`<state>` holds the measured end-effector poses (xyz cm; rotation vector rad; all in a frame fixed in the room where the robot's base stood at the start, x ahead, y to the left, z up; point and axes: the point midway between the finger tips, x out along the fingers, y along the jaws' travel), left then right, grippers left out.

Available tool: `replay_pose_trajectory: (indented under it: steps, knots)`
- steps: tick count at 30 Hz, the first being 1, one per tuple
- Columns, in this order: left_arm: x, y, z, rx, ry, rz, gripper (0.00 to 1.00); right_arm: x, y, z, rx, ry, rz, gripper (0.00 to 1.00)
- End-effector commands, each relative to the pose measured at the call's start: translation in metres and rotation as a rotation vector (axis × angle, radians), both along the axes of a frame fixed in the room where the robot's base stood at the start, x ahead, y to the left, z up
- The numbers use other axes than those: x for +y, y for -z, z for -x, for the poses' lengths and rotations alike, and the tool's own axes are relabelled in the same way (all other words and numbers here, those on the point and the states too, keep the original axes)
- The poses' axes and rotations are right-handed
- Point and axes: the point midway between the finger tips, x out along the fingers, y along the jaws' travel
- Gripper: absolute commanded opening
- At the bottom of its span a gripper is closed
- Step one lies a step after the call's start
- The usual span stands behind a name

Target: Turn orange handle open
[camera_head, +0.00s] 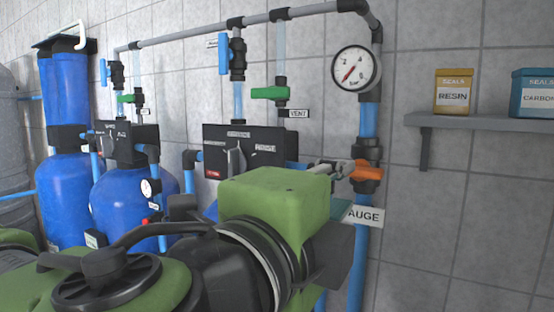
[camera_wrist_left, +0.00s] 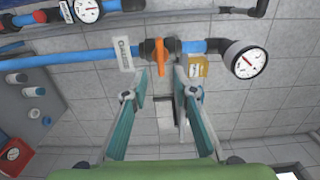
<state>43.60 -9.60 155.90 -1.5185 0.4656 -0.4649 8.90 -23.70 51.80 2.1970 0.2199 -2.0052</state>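The orange handle (camera_head: 367,170) sits on a black valve body on the vertical blue pipe (camera_head: 358,246), below the round gauge (camera_head: 354,68). It lies crosswise to the pipe. In the left wrist view the orange handle (camera_wrist_left: 160,57) lies just beyond the fingertips, in line with the gap between them. My left gripper (camera_head: 340,168) reaches in from the left, its fingertips close to the handle. In the left wrist view my left gripper (camera_wrist_left: 161,80) is open, its two fingers apart with nothing between them. Whether a finger touches the handle cannot be told. My right gripper is not in view.
A label ending in "AUGE" (camera_head: 364,215) is beside the pipe below the handle. A black control box (camera_head: 250,146) and green valve handle (camera_head: 270,93) are to the left. A shelf (camera_head: 480,122) with RESIN (camera_head: 454,92) and CARBON (camera_head: 535,92) boxes is at right. Blue tanks stand left.

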Motion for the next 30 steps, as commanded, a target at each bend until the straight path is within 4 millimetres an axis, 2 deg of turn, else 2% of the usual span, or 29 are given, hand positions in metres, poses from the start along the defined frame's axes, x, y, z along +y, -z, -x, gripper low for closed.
replay_pose_trajectory:
  steps: [1,3,12,24,25,27,28,30]
  knots:
    - [-0.006,-0.005,-0.010,0.006,-0.002,0.000,0.26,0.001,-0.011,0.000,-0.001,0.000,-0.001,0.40]
    - [-0.015,-0.004,-0.023,0.005,-0.002,-0.001,0.26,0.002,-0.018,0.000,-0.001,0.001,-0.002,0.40]
    - [-0.040,-0.003,-0.060,0.002,-0.001,0.001,0.26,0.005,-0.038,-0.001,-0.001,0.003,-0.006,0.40]
    - [-0.045,0.000,-0.067,0.000,0.000,0.002,0.26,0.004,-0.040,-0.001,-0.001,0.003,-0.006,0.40]
    - [-0.045,0.000,-0.067,0.000,0.000,0.002,0.23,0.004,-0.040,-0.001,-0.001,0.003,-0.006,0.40]
    - [-0.045,0.000,-0.067,0.000,0.000,0.002,0.05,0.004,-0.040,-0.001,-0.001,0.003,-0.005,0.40]
    - [-0.045,0.000,-0.067,0.000,0.000,0.002,0.00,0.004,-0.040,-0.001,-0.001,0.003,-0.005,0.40]
    - [-0.045,0.000,-0.067,0.000,0.000,0.002,0.00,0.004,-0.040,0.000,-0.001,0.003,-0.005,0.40]
